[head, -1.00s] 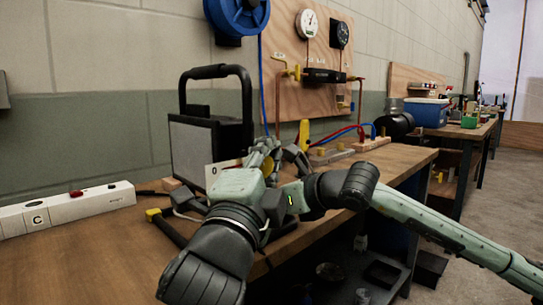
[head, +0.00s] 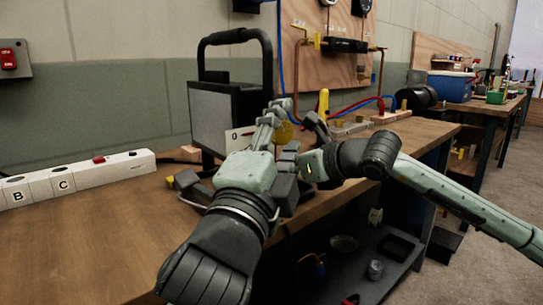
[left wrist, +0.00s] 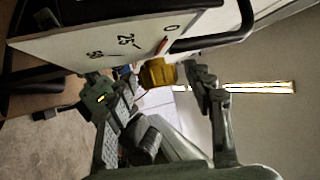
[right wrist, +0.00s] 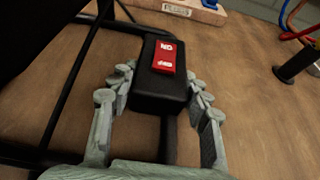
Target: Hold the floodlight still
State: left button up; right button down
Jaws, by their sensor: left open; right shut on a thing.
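The floodlight (head: 226,113) stands upright on the bench, a dark box with a pale front panel and a black handle. In the left wrist view its white scale plate (left wrist: 112,36) and a yellow knob (left wrist: 158,73) show. My left gripper (left wrist: 165,78) is open, with its fingers on either side of the knob; contact is unclear. It also shows beside the floodlight in the head view (head: 292,115). My right gripper (right wrist: 153,92) is shut on a black switch box (right wrist: 147,90) with a red rocker switch, near black tubes.
A white power strip (head: 78,178) lies on the bench to the left. Behind are a wooden gauge board (head: 325,55), red and blue cables, and a black cylinder (head: 417,98). The bench (head: 110,225) is clear at front left. A lower shelf holds small items.

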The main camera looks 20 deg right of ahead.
aim_at(291, 128)
pick_arm(q)
jog(key=v, duration=0.8)
jog(key=shift+s, duration=0.2)
jog(key=shift+a, duration=0.1)
jog(key=w+d+m+g, duration=0.1)
jog(key=w+d, duration=0.1)
jog(key=w, duration=0.1)
jog(key=w+d+r+m+g+y, duration=0.1)
jog(key=w+d, duration=0.2)
jog(key=w+d+r+m+g, duration=0.1)
jog(key=w+d, duration=0.1)
jog(key=w, duration=0.1)
jog(key=shift+w+d+r+g+y, duration=0.1)
jog(key=shift+d+r+g+y, duration=0.05)
jog(key=shift+d+g+y, duration=0.2)
jog(key=shift+c, duration=0.2)
grip_shut()
dwell(0.4)
